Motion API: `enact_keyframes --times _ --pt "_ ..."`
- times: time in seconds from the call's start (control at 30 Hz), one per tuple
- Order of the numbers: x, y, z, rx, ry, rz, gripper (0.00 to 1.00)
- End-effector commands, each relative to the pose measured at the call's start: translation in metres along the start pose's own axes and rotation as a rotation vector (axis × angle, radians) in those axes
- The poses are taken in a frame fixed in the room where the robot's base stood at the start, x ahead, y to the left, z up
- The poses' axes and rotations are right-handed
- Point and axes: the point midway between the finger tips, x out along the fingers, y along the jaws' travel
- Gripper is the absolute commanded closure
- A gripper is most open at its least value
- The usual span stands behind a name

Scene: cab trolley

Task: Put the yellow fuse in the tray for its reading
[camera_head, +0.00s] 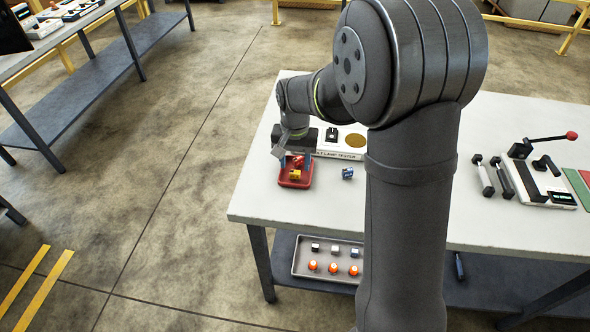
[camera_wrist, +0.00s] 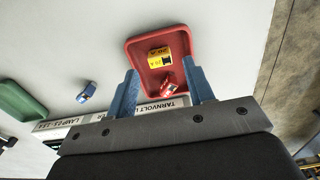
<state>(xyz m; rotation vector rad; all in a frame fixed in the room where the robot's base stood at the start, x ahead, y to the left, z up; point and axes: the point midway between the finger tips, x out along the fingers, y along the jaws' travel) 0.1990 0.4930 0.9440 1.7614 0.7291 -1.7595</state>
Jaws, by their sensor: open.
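The yellow fuse (camera_head: 295,174) lies in the red tray (camera_head: 283,182). In the wrist view the fuse (camera_wrist: 159,56) shows dark print and rests inside the tray (camera_wrist: 136,48), beside a red fuse (camera_wrist: 166,86) that is nearer my gripper. My gripper (camera_wrist: 160,68) is open, its two blue fingers spread apart over the tray, with nothing held between them. The yellow fuse appears just beyond the fingertips. In the wrist view a green tray (camera_wrist: 20,101) shows at the left edge; I cannot make it out in the head view, where my arm covers much of the table.
A blue fuse (camera_head: 347,173) lies loose on the table right of the red tray. The white lamp tester (camera_head: 342,153) stands close behind the tray. A lower-shelf tray (camera_head: 300,258) holds orange and grey pieces. A lever device (camera_head: 545,185) is far right. The table's front left is clear.

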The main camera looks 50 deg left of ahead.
Motion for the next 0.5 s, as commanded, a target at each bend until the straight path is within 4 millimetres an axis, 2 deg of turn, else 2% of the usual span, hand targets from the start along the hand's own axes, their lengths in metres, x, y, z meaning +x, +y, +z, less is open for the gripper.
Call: enact_keyframes --times 0.03,0.2,0.33,0.5 --pt "-0.013 0.000 -0.001 0.000 0.004 -0.002 0.52" --pt "-0.048 0.000 0.000 0.000 0.004 -0.002 0.52" --pt "-0.066 0.000 0.000 0.000 0.002 -0.001 0.52" --pt "-0.076 0.000 0.000 0.000 0.000 0.000 0.52"
